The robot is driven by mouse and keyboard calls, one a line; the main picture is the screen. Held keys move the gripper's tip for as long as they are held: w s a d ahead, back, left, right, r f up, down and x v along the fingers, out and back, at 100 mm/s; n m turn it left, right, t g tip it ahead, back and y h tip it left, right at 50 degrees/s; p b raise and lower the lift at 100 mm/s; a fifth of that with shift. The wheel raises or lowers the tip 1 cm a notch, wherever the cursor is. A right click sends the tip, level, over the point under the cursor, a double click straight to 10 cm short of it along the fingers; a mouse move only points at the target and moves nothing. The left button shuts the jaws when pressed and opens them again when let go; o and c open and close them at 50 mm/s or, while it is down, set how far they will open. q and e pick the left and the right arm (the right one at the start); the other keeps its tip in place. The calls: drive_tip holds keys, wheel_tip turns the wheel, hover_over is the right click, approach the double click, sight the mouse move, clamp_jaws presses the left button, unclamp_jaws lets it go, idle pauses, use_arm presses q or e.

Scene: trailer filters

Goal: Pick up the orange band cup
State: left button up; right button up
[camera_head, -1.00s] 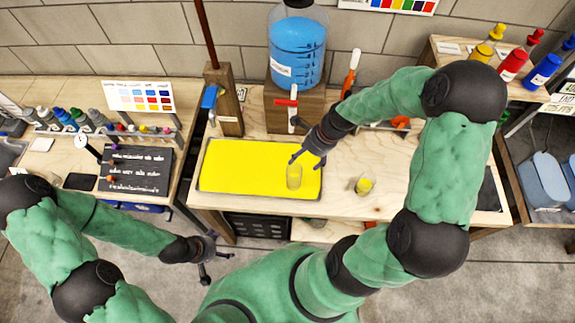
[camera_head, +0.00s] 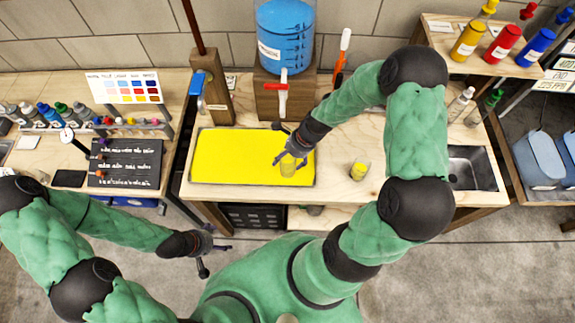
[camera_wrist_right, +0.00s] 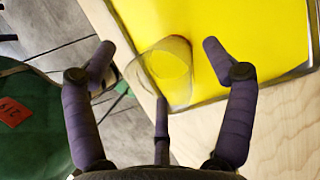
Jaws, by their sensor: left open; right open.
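A clear cup (camera_head: 288,169) stands at the front right of the yellow tray (camera_head: 222,157). It also shows in the right wrist view (camera_wrist_right: 165,72), where it looks yellow through its wall. I cannot make out an orange band on it. My right gripper (camera_head: 284,148) is open at this cup; in the right wrist view its spread fingers (camera_wrist_right: 160,62) are on either side of it, not closed on it. A second clear cup (camera_head: 358,171) with yellow in it stands on the bare wood to the right. My left gripper (camera_head: 214,251) is open and empty, low in front of the bench.
A blue water tank (camera_head: 286,38) with a red-handled tap (camera_head: 282,95) stands behind the tray. A sink (camera_head: 470,168) is at the bench's right end. Paint bottles (camera_head: 500,45) stand on a shelf at the right. A blackboard (camera_head: 125,163) lies on the left bench.

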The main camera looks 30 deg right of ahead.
drive_tip(key=c, duration=1.6)
drive_tip(key=shift+r, duration=0.15)
drive_tip(key=shift+r+p, duration=0.35)
drive_tip(key=shift+r, duration=0.3)
drive_tip(key=s+a+r+p, duration=0.2)
drive_tip(key=s+r+p, duration=0.1)
drive_tip(key=s+r, duration=0.8)
drive_tip(key=shift+s+r, duration=0.2)
drive_tip(key=shift+s, duration=1.15)
drive_tip(key=shift+s, duration=0.1)
